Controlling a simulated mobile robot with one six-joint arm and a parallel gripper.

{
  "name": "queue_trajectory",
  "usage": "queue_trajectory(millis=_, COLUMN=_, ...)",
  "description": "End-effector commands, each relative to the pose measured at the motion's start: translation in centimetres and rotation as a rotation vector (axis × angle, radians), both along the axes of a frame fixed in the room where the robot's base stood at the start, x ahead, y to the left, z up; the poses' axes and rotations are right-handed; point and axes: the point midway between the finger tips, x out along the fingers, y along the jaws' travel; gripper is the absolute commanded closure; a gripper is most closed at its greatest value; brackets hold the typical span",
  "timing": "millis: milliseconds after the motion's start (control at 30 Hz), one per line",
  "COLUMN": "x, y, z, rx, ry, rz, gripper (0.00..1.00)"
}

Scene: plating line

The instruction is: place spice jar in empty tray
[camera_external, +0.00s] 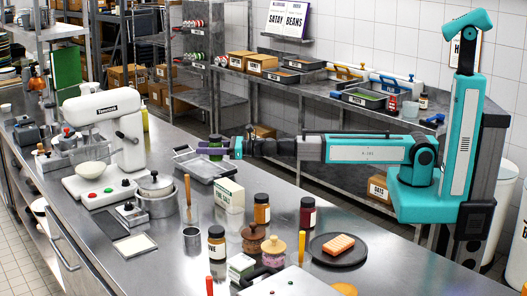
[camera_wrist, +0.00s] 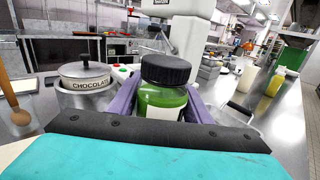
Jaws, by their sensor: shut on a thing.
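A spice jar with green contents and a black lid (camera_wrist: 163,100) is between the purple fingers of my gripper (camera_wrist: 160,108), upright, filling the middle of the wrist view. In the external view the jar (camera_external: 215,145) and my gripper (camera_external: 222,150) are over the far part of the steel counter. An empty metal tray (camera_external: 205,167) with wire handles lies below and beside the jar there. The gap between jar and tray floor is hard to judge. In the wrist view only part of the tray (camera_wrist: 237,114) shows, right of the jar.
A white stand mixer (camera_external: 105,115) stands left of the tray. A lidded pot (camera_external: 156,195) and a green-white box (camera_external: 229,203) stand nearer. Several amber jars, including one (camera_external: 261,210), and a dark plate (camera_external: 338,250) crowd the counter's near right.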

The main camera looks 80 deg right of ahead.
Motion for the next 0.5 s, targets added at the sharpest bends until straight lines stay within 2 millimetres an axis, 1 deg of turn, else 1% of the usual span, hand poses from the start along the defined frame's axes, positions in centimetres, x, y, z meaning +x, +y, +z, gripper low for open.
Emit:
queue_trajectory(millis=167, x=0.14, y=-0.06, z=0.09, rx=-0.001, ry=-0.003, rz=0.015, gripper=0.85)
queue_trajectory(millis=500, x=0.64, y=-0.46, z=0.36, rx=-0.001, ry=-0.003, rz=0.111, gripper=0.85)
